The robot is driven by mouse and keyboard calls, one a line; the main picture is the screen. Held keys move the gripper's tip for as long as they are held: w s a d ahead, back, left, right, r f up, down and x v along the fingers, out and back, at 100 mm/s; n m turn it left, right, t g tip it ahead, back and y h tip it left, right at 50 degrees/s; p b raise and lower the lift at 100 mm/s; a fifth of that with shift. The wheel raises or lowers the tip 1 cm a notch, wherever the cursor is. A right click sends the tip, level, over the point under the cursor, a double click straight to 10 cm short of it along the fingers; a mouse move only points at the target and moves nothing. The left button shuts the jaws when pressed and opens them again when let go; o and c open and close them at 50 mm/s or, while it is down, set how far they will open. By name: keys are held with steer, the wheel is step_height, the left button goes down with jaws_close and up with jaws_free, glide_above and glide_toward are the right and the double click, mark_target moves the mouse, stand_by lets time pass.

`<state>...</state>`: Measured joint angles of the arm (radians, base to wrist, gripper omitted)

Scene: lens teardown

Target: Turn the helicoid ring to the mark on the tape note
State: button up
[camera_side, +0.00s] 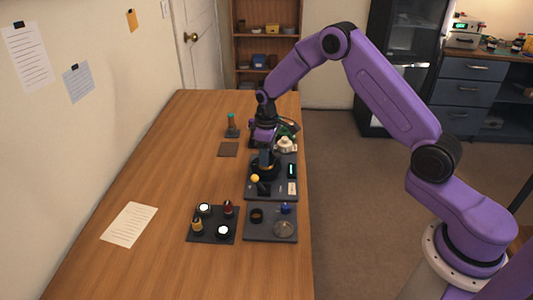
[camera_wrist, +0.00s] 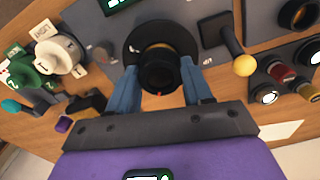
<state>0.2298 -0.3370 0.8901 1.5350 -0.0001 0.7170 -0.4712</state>
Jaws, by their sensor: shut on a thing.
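The helicoid ring appears to be part of the dark round lens assembly (camera_wrist: 160,50) on a grey base plate. A black cylinder with a small red mark stands at its centre, and a brass-coloured band shows behind it. My gripper (camera_wrist: 160,82) has its two blue fingers closed on opposite sides of this black cylinder. In the side view my gripper (camera_side: 266,158) reaches down onto the assembly (camera_side: 262,172), hiding part of it. A small pale label (camera_side: 292,188) on the plate may be the tape note; its writing is too small to read.
A lever with a yellow ball (camera_wrist: 244,66) stands beside the assembly. Green and white knob-like parts (camera_wrist: 50,55) lie on the other side. Trays (camera_side: 212,236) with small parts sit nearer the camera in the side view. The table's left side is mostly clear around a paper sheet (camera_side: 129,224).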

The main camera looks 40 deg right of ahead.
steer(key=n, duration=0.5)
steer(key=shift+w, duration=0.1)
stand_by(0.4)
steer(key=o, duration=1)
steer(key=shift+o, duration=0.2)
step_height(320, 180, up, 18)
steer(key=shift+f, duration=0.25)
